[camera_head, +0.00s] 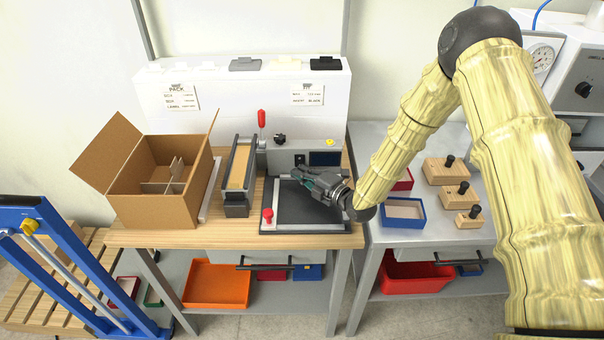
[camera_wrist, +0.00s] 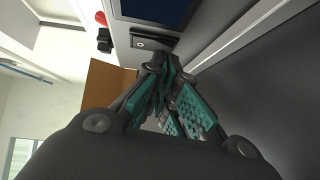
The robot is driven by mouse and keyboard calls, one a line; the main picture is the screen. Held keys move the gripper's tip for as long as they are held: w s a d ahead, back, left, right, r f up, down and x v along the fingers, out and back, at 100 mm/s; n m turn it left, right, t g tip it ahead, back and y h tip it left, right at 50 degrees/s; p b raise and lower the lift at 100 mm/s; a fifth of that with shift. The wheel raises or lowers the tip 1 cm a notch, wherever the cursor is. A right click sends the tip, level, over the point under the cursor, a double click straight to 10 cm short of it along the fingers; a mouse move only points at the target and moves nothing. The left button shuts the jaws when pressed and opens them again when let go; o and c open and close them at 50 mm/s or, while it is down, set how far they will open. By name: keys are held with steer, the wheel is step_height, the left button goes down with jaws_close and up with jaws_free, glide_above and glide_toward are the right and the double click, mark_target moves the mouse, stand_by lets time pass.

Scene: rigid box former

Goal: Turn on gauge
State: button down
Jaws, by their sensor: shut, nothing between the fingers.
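The gauge (camera_head: 283,156) is a grey machine at the back of the wooden table, with a dark display (camera_head: 325,158). A small black switch panel (camera_head: 299,160) sits left of the display on its front face. In the wrist view the display (camera_wrist: 160,8) is dark blue and the switch panel (camera_wrist: 152,42) is just beyond the fingertips. My gripper (camera_head: 298,174) is shut and empty, pointing left and toward the panel, above the dark plate (camera_head: 302,210). I cannot tell whether the fingertips touch the panel, or which way the switch is set.
A red-knobbed lever (camera_head: 262,119) and black knob (camera_head: 280,139) rise at the gauge's left. A red button (camera_head: 268,216) stands at the plate's front-left corner. A narrow tray (camera_head: 238,168) and open cardboard box (camera_head: 158,205) stand further left. Wooden knobbed blocks (camera_head: 446,170) lie right.

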steer(key=shift+f+b, duration=0.15)
steer(key=shift+b, duration=0.3)
steer(key=shift+w+f+b, duration=0.2)
steer(key=shift+w+b, duration=0.05)
steer(key=shift+b, duration=0.5)
steer(key=shift+r, duration=0.3)
steer(key=shift+f+v, duration=0.15)
steer(key=shift+v, duration=2.8)
steer(key=shift+f+v, duration=0.2)
steer(key=shift+v, duration=2.8)
